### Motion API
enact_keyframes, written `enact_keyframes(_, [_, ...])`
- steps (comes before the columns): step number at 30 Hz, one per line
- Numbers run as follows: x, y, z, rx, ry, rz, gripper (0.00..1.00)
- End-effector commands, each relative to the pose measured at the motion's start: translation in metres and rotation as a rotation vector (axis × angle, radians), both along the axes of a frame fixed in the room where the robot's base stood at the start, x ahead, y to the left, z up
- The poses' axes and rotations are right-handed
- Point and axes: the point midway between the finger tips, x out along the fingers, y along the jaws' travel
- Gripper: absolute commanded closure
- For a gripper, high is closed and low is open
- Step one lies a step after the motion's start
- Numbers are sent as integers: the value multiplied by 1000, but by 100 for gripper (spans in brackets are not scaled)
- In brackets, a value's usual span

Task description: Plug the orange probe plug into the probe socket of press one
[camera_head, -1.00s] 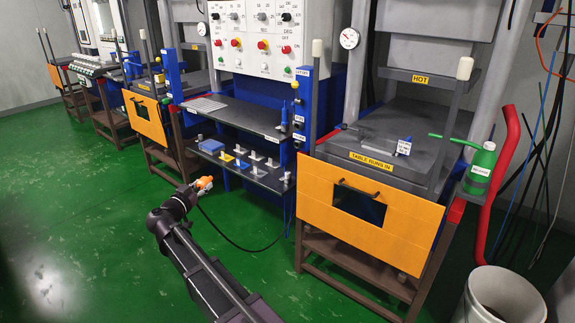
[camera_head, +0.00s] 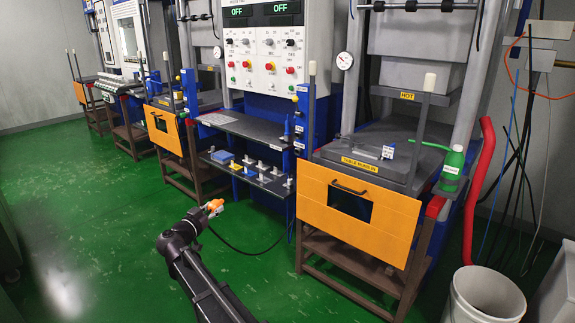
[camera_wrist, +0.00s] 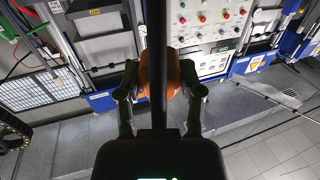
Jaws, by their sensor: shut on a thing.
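My gripper (camera_head: 211,208) is shut on the orange probe plug (camera_head: 216,204), held over the green floor in front of the centre bench. In the wrist view the orange plug (camera_wrist: 172,76) sits between my fingers, partly hidden by a dark bar or cable running up the middle. A black cable (camera_head: 238,247) trails from near the plug towards the blue post (camera_head: 303,120) beside the right press. Another blue post (camera_head: 187,92) stands by the left press. Small fittings show on the posts. I cannot tell which is the probe socket or which press is one. The plug is apart from both posts.
The right press has an orange front guard (camera_head: 390,215), and a HOT label above. A green bottle (camera_head: 453,168), a red pipe (camera_head: 474,190) and a pale bin (camera_head: 482,298) stand right. The shelf (camera_head: 262,180) holds small fittings. Green floor is clear at left.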

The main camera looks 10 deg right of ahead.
Motion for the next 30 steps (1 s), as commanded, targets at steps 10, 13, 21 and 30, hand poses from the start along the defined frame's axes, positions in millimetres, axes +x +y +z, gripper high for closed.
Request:
enact_keyframes(10, [1, -5, 0, 0, 0, -5, 100])
enact_keyframes(13, [2, -8, 0, 0, 0, -8, 100])
enact_keyframes(21, [3, -14, 0, 0, 0, -15, 100])
enact_keyframes(30, [6, -25, 0, 0, 0, -28, 100])
